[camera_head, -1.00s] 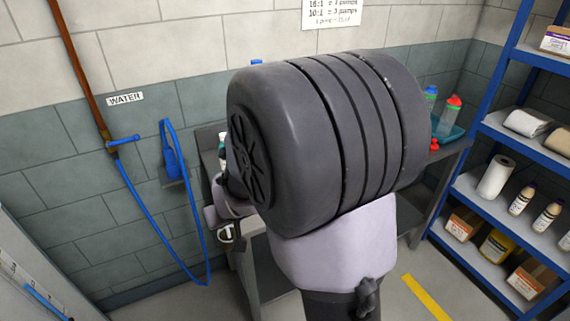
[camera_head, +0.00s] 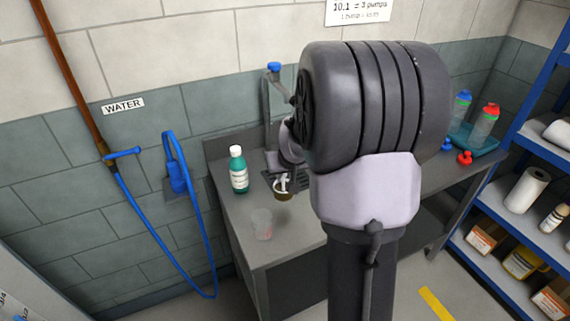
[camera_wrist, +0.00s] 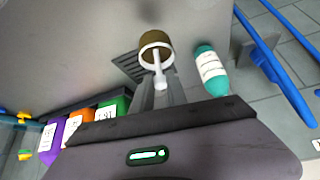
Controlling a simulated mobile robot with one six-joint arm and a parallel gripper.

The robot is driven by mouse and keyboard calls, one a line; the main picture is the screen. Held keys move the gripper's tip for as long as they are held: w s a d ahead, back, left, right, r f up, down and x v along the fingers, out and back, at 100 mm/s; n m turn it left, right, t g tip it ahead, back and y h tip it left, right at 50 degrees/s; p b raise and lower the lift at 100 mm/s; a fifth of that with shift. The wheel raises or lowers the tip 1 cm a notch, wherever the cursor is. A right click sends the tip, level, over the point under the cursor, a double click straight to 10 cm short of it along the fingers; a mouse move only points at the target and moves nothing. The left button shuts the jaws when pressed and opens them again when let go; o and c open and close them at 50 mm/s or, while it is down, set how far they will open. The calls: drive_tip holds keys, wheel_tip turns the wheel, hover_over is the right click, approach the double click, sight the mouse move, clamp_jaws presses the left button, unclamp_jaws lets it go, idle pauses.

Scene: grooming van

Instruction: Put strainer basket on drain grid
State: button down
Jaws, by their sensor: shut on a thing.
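The strainer basket (camera_head: 284,192) is a small brownish cup with a white rim and handle, seen left of my arm over the table. In the wrist view the basket (camera_wrist: 155,40) is at the top middle, its handle running down to my gripper (camera_wrist: 160,83), which is shut on it. The drain grid (camera_head: 303,180) is a dark slotted patch in the table, just right of and behind the basket, partly hidden by my arm. In the wrist view the grid (camera_wrist: 128,68) shows left of the basket. I cannot tell the basket's height above the table.
A tap with a blue top (camera_head: 274,68) rises behind. A teal tray (camera_head: 478,142) with bottles is at right. Blue shelves (camera_head: 510,170) stand at far right.

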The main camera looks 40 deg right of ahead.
drive_tip(key=w+d+f+b, duration=0.2)
drive_tip(key=w+d+f, duration=0.3)
drive_tip(key=w+d, duration=0.4)
drive_tip(key=shift+w+b, duration=0.15)
drive_tip(key=shift+b, duration=0.15)
drive_tip(key=c, duration=1.3)
unclamp_jaws()
drive_tip(key=shift+d, duration=0.1)
